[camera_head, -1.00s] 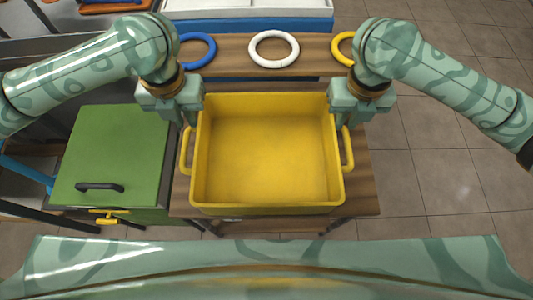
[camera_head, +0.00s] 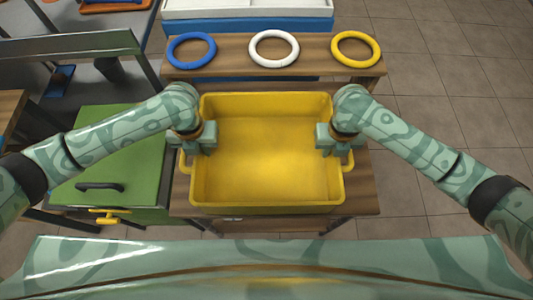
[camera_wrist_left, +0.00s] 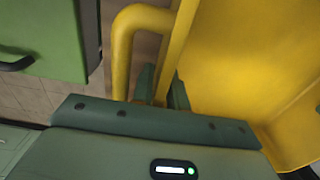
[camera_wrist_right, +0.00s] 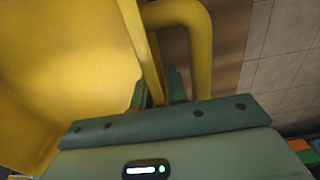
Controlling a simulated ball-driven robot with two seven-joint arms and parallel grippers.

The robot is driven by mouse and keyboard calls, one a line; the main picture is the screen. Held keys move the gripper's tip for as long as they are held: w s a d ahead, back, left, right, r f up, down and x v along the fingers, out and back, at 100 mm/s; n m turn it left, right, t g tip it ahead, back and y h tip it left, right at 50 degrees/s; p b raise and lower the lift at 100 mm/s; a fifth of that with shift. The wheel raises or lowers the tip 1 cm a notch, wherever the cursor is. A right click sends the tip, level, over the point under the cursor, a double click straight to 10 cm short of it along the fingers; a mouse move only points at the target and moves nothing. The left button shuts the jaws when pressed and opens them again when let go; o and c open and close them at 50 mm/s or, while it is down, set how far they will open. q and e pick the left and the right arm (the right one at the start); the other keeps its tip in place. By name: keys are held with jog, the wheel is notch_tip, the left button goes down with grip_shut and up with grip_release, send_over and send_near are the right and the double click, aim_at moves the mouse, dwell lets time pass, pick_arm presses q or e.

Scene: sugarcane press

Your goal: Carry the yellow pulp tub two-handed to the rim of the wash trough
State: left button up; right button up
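The yellow pulp tub (camera_head: 266,160) sits upright and empty on a wooden bench, with a handle on each side. My left gripper (camera_head: 200,146) is at its left side wall. In the left wrist view its fingers (camera_wrist_left: 163,90) are apart on either side of the wall, beside the handle (camera_wrist_left: 122,50). My right gripper (camera_head: 333,146) is at the right side wall; in the right wrist view its fingers (camera_wrist_right: 157,92) straddle that wall beside the other handle (camera_wrist_right: 200,50). A white-and-blue container (camera_head: 248,25), perhaps the wash trough, is partly visible at the top.
Blue (camera_head: 191,50), white (camera_head: 273,48) and yellow (camera_head: 355,49) rings lie on a wooden surface (camera_head: 230,70) beyond the tub. A green-topped cabinet (camera_head: 125,150) stands close at left. Tiled floor (camera_head: 440,120) is open at right.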

pick_arm(q)
grip_shut()
pick_arm(e)
grip_shut()
